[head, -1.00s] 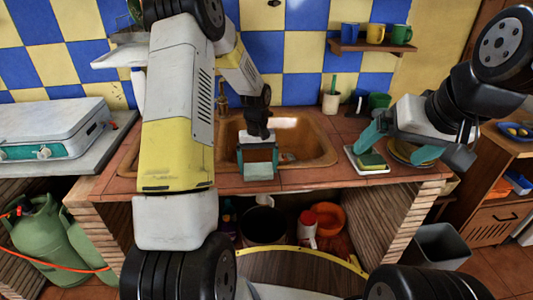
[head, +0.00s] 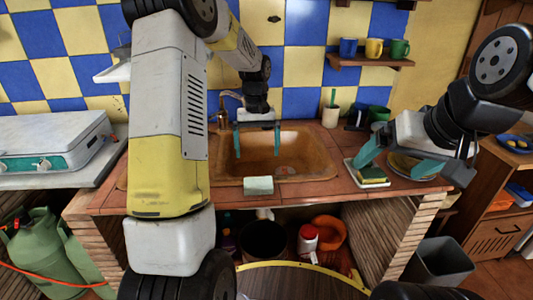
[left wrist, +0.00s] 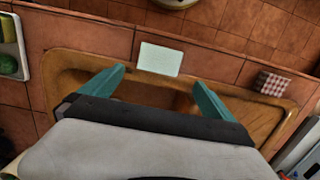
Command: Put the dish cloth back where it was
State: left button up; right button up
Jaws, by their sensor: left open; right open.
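The pale mint dish cloth (head: 258,186) lies at the front rim of the brown sink (head: 318,162). It also shows as a light rectangle in the left wrist view (left wrist: 160,58), partly over the tiled counter edge. My left gripper (head: 257,152) is open and empty above the sink basin, behind and apart from the cloth. Its two teal fingers (left wrist: 160,80) are spread wide in the left wrist view. My right gripper (head: 396,162) is open over the right counter, near a sponge (head: 373,174) on a white tray and a plate.
A red-and-white checked item (left wrist: 272,83) sits at one end of the sink; my left arm hides that area in the head view. The faucet (head: 224,108) stands behind the sink. Cups (head: 374,48) stand on a wall shelf. A white stove (head: 50,140) is at left.

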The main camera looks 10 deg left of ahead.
pick_arm(q)
jog(key=s+d+r+m+t, duration=0.1)
jog(key=s+r+m+t, duration=0.15)
jog(key=s+r, duration=0.9)
jog(key=s+r+t+h, duration=0.1)
jog(key=s+r+t, duration=0.1)
jog(key=s, duration=0.5)
jog(key=s+d+r+m+t, duration=0.1)
jog(key=s+r+t, duration=0.1)
jog(key=s, duration=0.5)
jog(key=shift+d+r+t+h, duration=0.25)
jog(key=shift+d+t+h, duration=0.05)
jog(key=shift+t+h, duration=0.15)
